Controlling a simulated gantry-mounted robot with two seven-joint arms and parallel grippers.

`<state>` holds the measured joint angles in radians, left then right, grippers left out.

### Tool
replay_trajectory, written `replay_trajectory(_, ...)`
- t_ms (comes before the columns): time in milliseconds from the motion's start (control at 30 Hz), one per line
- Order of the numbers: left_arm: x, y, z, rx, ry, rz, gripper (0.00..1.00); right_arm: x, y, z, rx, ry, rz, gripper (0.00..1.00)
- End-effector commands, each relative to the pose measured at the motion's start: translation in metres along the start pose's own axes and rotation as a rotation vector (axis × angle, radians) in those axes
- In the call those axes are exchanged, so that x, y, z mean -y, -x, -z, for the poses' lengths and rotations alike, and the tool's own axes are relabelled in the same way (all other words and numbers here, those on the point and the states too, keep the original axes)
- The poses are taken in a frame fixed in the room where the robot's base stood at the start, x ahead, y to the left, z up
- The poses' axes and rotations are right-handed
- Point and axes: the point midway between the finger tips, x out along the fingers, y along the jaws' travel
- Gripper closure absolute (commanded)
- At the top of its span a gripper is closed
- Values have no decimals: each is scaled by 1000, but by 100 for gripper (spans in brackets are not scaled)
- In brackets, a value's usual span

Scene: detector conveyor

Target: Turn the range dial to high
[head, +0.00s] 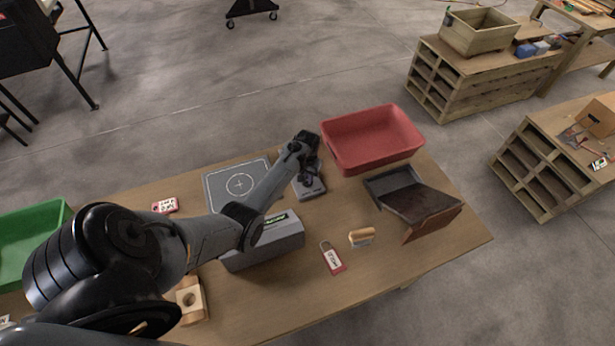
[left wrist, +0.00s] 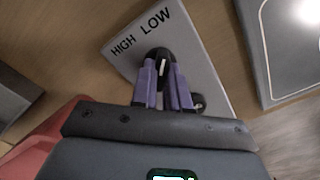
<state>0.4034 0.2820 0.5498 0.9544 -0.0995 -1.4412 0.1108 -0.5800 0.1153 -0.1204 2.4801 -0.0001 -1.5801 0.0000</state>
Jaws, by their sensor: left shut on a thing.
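The range dial is a black knob (left wrist: 159,60) with a white line, on a light grey panel (left wrist: 187,50) printed HIGH and LOW. In the left wrist view the white line runs nearly upright in the picture, more towards LOW than HIGH. In the head view the panel (head: 313,190) lies on the table, partly hidden by my left arm. My left gripper (left wrist: 164,82) is shut on the knob, one purple finger on each side; it also shows in the head view (head: 307,176). My right gripper is not in view.
A red bin (head: 340,157) stands just behind the panel, and a grey plate with a circle mark (head: 222,179) lies to its left.

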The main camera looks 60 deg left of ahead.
Motion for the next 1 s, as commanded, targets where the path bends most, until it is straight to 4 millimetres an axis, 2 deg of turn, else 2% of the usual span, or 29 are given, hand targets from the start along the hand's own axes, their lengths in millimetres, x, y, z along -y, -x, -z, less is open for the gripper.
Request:
replay_trajectory(367, -1, 2, 0, 1, 110, -1, 100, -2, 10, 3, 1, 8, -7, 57)
replay_trajectory(1000, -1, 1, 0, 1, 682, -1, 100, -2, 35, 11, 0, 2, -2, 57)
